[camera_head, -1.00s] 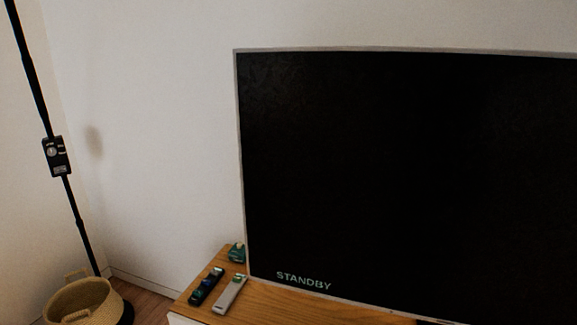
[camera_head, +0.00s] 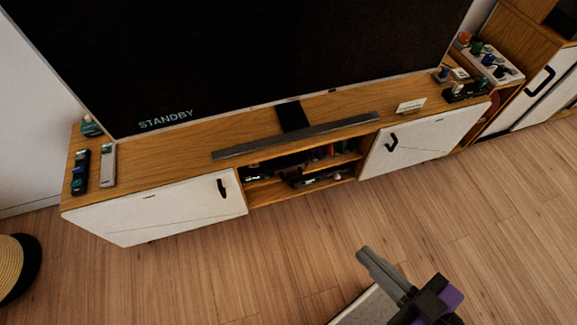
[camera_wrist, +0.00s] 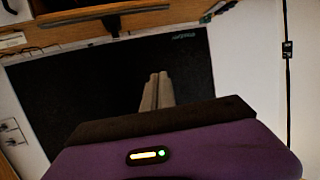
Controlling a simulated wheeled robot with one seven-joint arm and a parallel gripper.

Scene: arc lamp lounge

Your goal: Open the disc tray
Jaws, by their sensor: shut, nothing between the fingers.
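A disc player or its tray cannot be made out for certain. Dark devices (camera_head: 318,177) lie on the open middle shelf of the wooden TV cabinet (camera_head: 165,160), too small to identify. My gripper (camera_head: 362,252) is in the lower right of the head view, over the floor in front of the cabinet and apart from it. It is shut and empty. In the wrist view its closed grey fingers (camera_wrist: 158,78) point at the dark TV screen (camera_wrist: 90,90), which appears upside down.
The TV (camera_head: 240,60) reads STANDBY. A soundbar (camera_head: 295,135) lies before it. White doors (camera_head: 165,212) with black handles flank the shelf. Two remotes (camera_head: 107,165) lie at the left end, and a control panel (camera_head: 490,65) stands at the right.

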